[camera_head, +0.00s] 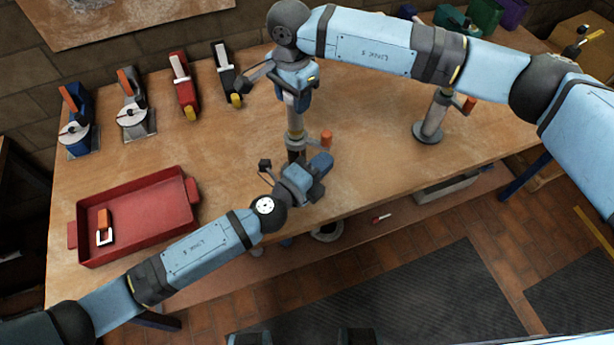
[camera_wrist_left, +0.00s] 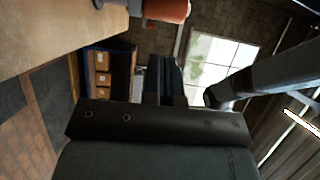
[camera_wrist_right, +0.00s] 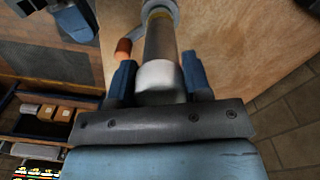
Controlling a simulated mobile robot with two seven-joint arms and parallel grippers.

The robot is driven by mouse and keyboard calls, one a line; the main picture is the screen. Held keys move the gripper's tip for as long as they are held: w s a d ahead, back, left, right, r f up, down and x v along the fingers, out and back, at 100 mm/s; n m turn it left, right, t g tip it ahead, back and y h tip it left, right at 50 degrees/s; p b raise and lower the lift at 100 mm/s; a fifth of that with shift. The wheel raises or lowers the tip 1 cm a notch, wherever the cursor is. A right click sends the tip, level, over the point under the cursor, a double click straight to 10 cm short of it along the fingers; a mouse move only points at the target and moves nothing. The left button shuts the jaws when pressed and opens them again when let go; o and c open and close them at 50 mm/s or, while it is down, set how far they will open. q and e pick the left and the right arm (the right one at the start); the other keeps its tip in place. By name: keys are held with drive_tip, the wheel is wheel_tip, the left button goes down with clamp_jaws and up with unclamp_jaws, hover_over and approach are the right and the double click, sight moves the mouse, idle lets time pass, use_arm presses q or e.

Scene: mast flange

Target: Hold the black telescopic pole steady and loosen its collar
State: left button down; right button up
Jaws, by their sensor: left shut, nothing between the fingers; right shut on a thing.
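The orange tip also shows in the left wrist view (camera_wrist_left: 167,10). The pole's foot is hidden.
A red tray (camera_head: 140,252) holding an orange-and-white item stands at the left. Several clamp-like tools (camera_head: 184,85) line the table's back left. Another short pole on a round base (camera_head: 427,134) stands to the right. The table between is clear.

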sight(330, 141)
use_arm(q)
drive_tip(key=shift+w+a, duration=0.15)
drive_tip(key=shift+w, duration=1.5)
drive_tip(key=shift+w+d+n+t+y, duration=0.35)
drive_tip(key=shift+d+n+t+y, duration=0.2)
drive_tip(key=shift+n+t+y, duration=0.45)
drive_tip(key=n+y, duration=0.1)
drive_tip(key=w+d+n+t+y, duration=0.1)
drive_tip(key=y, duration=0.1)
drive_tip(key=shift+w+t, duration=0.2)
drive_tip(key=shift+t, duration=0.1)
drive_tip(key=shift+w+d+n+y, duration=0.3)
drive_tip(key=shift+w+y, duration=0.2)
drive_tip(key=shift+w, duration=0.1)
drive_tip(key=shift+a+x, duration=0.25)
drive_tip(key=shift+x, duration=0.9)
drive_tip(key=shift+w, duration=0.2)
drive_tip(key=shift+s, duration=0.1)
